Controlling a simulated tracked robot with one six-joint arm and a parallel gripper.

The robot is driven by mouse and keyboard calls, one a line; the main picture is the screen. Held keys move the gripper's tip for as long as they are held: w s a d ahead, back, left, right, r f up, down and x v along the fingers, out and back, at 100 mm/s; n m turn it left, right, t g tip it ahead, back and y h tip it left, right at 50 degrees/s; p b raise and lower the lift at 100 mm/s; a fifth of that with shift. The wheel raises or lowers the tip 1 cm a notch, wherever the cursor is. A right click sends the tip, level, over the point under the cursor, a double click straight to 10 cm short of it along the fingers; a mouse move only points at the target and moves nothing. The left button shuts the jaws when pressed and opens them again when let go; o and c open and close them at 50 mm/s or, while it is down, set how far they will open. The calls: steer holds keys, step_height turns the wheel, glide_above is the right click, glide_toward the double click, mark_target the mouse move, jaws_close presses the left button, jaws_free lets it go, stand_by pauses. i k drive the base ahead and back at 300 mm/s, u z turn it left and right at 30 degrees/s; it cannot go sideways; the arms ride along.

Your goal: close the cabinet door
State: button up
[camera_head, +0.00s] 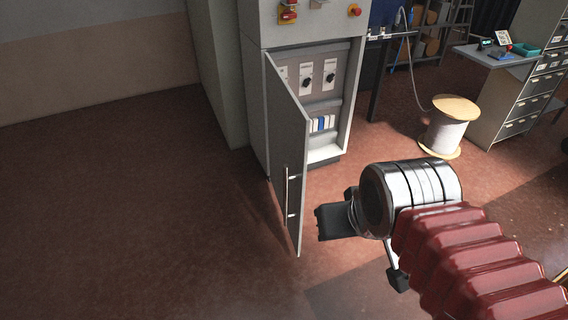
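The grey cabinet (256,60) stands at the back centre, with switches and breakers showing inside its lower bay. Its door (289,150) is hinged on the left and stands open, swung out toward me. A long vertical handle (287,198) is on the door's left face, low near the free edge. My gripper (366,252) is to the right of the door, in front of the cabinet opening. Its two dark fingers are spread wide apart, with nothing visible between them. The left finger appears close to the door's free edge; I cannot tell whether they touch.
A cable spool (447,128) stands on the floor at the right. A grey workbench with drawers (520,95) is behind it, and shelving (432,40) is at the back. The brown floor (120,210) left of the door is clear.

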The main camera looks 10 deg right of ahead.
mark_target(289, 124)
steer(key=u, duration=0.05)
steer(key=i, duration=1)
steer(key=u, duration=0.1)
steer(key=k, duration=0.5)
steer(key=u, duration=0.6)
steer(key=k, duration=0.8)
steer(key=u, duration=0.2)
steer(key=i, duration=1.35)
steer(key=u, duration=0.5)
